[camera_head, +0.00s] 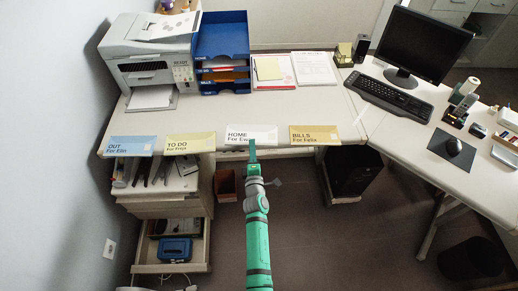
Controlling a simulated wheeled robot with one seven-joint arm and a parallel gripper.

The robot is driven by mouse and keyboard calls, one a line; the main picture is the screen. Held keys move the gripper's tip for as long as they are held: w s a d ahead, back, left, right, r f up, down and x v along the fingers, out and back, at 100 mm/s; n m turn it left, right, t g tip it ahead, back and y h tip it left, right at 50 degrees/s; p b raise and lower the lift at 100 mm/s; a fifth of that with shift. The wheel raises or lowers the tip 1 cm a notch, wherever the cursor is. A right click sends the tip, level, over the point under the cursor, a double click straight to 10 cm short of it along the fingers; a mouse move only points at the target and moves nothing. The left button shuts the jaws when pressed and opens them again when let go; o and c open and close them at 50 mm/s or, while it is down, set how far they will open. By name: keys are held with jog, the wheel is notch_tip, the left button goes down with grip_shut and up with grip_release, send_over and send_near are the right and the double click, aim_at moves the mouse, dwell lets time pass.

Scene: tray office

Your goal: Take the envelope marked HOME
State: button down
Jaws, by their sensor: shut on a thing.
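A white envelope marked HOME (264,133) lies at the front edge of the desk, between two other envelopes. My gripper (252,146) reaches up from below and is shut on the front edge of the HOME envelope. The fingers cover a small part of its lower edge. The envelope appears to be still on or very close to the desk top; a small lift cannot be told from this view.
A blue OUT envelope (131,150), a yellow TO DO envelope (188,150) and a tan BILLS envelope (313,141) lie along the same desk edge. A printer (135,50) and a blue letter tray (222,22) stand behind. An open drawer (143,267) juts out below left.

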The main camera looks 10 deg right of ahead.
jog(key=shift+d, duration=0.15)
jog(key=s+a+r, duration=0.1)
jog(key=s+r, duration=0.1)
jog(key=s, duration=0.5)
jog(key=s+a+r, duration=0.1)
jog(key=s+r, duration=0.2)
jog(key=s, duration=0.4)
jog(key=shift+a, duration=0.25)
